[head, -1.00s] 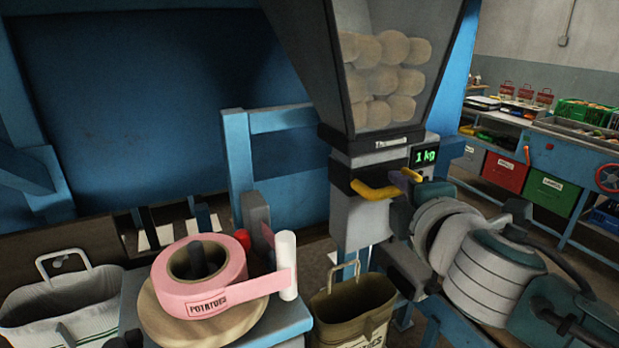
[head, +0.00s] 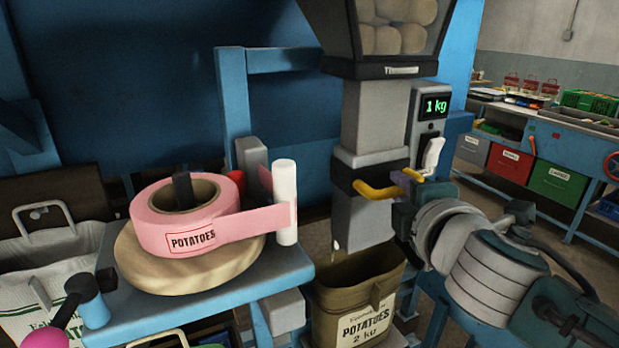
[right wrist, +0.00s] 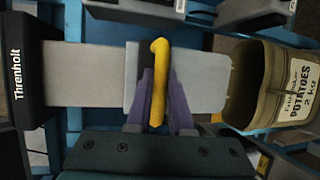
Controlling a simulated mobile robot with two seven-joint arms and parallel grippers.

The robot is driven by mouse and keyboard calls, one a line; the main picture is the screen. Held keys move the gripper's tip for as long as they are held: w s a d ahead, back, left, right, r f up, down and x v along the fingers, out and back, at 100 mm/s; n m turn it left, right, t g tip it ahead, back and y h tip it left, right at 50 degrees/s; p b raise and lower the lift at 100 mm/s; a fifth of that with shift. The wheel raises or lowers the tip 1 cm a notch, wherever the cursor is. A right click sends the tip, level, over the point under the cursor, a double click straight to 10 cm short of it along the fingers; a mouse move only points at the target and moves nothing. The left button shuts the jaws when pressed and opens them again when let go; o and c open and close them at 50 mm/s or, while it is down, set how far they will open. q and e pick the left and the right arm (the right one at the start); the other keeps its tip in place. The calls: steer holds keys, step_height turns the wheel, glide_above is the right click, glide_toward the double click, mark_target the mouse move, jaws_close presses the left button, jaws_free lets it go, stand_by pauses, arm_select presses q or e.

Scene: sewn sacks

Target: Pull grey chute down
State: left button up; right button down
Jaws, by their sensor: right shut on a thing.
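The grey chute (head: 362,222) hangs under the hopper (head: 385,68), with a bare grey upper tube (head: 375,115) showing between. Its black band carries a yellow handle (head: 375,190). My right gripper (head: 404,185) is shut on the handle from the right. In the right wrist view, the purple fingers (right wrist: 161,100) sit either side of the yellow bar (right wrist: 158,70), against the chute (right wrist: 200,80). The chute's lower end is just above the mouth of an open brown potato sack (head: 350,310). My left gripper is not in view.
A pink "POTATOES" tape roll (head: 188,215) lies on a round wooden disc on the blue stand, beside a white cylinder (head: 284,200). A display (head: 434,106) reads 1 kg, above a white lever (head: 432,155). A white sack (head: 60,290) stands at left.

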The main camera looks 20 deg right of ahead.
step_height(320, 180, down, 7)
steer(key=b, duration=0.4)
steer(key=shift+b, duration=0.4)
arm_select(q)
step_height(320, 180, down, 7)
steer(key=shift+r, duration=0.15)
arm_select(e)
steer(key=shift+s, duration=0.1)
steer(key=c, duration=0.8)
jaws_free()
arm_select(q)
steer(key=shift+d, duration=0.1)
arm_select(e)
steer(key=shift+r, duration=0.1)
steer(key=shift+s+a+r, duration=0.1)
steer(key=shift+s+a, duration=0.05)
steer(key=shift+s, duration=0.1)
glide_toward(385, 215)
steer(key=shift+v, duration=2.45)
